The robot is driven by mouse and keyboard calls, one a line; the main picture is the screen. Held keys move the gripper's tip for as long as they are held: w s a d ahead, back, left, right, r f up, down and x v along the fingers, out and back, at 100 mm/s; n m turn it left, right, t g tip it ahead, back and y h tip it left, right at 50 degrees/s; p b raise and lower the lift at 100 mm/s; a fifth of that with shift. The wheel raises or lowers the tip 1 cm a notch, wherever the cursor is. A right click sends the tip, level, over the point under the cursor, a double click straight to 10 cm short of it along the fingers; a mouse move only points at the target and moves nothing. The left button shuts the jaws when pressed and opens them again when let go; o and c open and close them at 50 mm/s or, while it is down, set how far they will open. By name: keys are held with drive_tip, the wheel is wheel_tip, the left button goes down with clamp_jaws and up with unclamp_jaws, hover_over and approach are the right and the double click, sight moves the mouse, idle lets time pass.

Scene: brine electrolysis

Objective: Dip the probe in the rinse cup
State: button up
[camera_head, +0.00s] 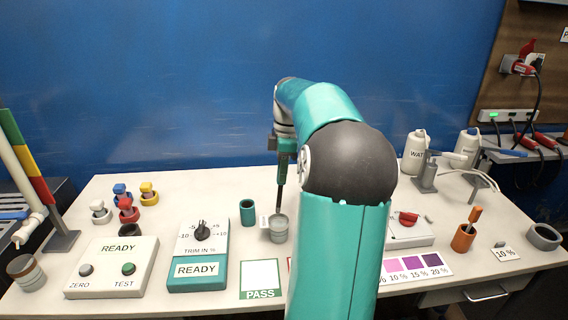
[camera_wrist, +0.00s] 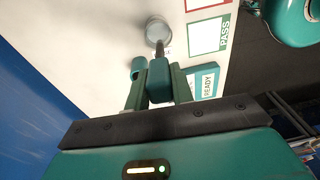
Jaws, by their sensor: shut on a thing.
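My gripper (camera_head: 284,153) is shut on the probe, seen in the head view as a thin dark rod (camera_head: 280,197) pointing nearly straight down. In the wrist view my gripper (camera_wrist: 159,88) has its fingers on either side of the probe's teal handle (camera_wrist: 159,76). The rinse cup, a small grey cup (camera_head: 278,230), stands below the probe; it also shows in the wrist view (camera_wrist: 157,24). The probe's lower end meets the cup's rim in both views. I cannot tell whether the tip is inside or just above it.
A teal cylindrical holder (camera_head: 247,212) stands close left of the cup, with a small label between. A trim dial box (camera_head: 197,262) and READY tester (camera_head: 112,268) are farther left. A PASS card (camera_head: 260,280) lies in front. My arm hides part of the table right.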

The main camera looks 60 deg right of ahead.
wheel_tip(320, 180, down, 10)
drive_tip(key=shift+r, duration=0.25)
idle(0.8)
drive_tip(key=shift+a, duration=0.1)
idle(3.1)
drive_tip(key=shift+r, duration=5.55)
drive_tip(key=shift+s, duration=0.15)
